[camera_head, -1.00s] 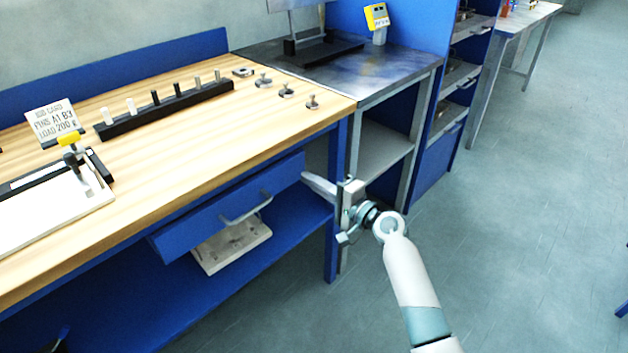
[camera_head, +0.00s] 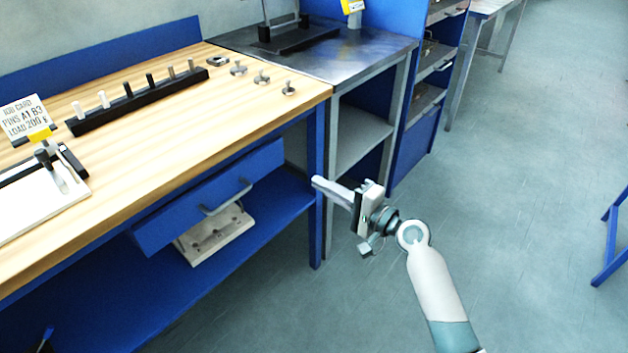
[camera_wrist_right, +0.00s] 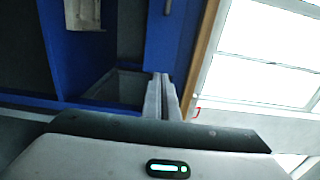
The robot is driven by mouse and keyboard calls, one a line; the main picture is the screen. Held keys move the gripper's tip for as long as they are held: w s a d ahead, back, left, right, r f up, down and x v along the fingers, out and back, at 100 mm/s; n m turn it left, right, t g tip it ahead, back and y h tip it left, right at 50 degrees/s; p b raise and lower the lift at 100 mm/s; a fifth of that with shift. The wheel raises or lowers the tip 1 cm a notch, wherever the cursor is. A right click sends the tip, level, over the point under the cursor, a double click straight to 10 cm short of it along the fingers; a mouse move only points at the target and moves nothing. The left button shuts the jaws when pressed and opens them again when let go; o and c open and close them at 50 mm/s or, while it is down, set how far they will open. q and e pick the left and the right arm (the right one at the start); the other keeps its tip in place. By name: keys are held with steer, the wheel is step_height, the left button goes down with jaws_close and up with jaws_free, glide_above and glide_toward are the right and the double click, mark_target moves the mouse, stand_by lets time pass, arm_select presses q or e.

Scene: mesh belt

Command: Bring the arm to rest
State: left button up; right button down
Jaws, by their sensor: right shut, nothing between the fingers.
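My right gripper (camera_head: 332,188) is shut and empty. It hangs in the air in front of the right end of the wooden bench, near the bench's blue leg (camera_head: 316,190). In the right wrist view its two fingers (camera_wrist_right: 161,97) lie side by side, pointing at the bench's blue underside. My right arm comes in from the bottom of the head view. My left gripper does not show in either view.
The blue drawer (camera_head: 212,197) stands partly open under the wooden benchtop (camera_head: 190,125). A plate with holes (camera_head: 215,236) lies on the lower shelf. A metal side table (camera_head: 370,62) stands behind. Floor to the right is clear up to a blue frame (camera_head: 612,240).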

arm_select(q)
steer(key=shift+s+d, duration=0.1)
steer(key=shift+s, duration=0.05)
arm_select(e)
steer(key=shift+d, duration=0.15)
